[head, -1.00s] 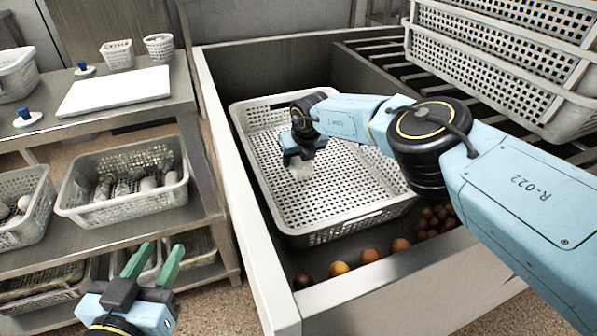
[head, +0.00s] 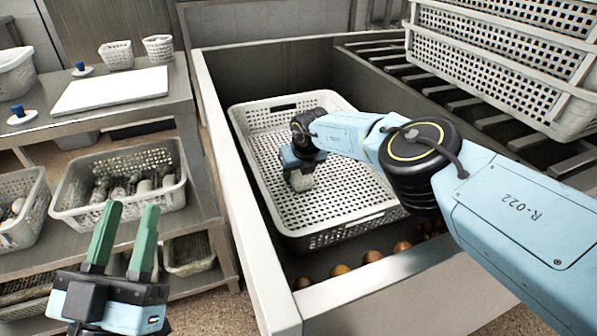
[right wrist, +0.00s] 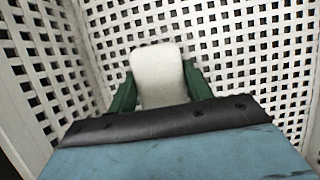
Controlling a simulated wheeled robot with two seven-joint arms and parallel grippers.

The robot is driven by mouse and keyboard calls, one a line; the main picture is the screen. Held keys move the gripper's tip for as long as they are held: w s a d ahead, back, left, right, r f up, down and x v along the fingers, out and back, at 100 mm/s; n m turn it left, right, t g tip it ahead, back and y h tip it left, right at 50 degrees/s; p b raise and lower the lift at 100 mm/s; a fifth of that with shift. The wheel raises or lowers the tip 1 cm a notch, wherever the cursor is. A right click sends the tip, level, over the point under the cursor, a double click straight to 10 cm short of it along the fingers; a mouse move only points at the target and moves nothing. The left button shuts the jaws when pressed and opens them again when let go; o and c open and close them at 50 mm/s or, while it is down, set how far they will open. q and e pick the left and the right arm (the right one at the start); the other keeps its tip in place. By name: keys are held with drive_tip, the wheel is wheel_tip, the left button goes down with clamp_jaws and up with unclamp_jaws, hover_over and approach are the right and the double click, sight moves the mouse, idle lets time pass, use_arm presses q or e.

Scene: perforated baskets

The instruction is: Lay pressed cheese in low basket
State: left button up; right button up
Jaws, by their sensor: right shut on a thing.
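The low basket (head: 345,207) is a white perforated tray-like basket inside a deep grey bin. My right gripper (head: 299,176) reaches down into it, left of its middle. It is shut on the pressed cheese (head: 301,182), a pale rounded block. In the right wrist view the cheese (right wrist: 157,72) sits between the two green fingers of my right gripper (right wrist: 158,88), with the basket's perforated floor and walls around it. Whether the cheese touches the floor I cannot tell. My left gripper (head: 122,238) is open and empty in front of the left shelf unit.
The grey bin wall (head: 240,220) surrounds the basket. Several round brown and orange items (head: 340,270) lie in front of the basket. Stacked white baskets (head: 500,50) stand at right. The left shelf has a white board (head: 110,90) and a basket of pale items (head: 120,188).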

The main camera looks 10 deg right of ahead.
drive_tip(key=shift+f, duration=0.15)
drive_tip(key=o, duration=1.1)
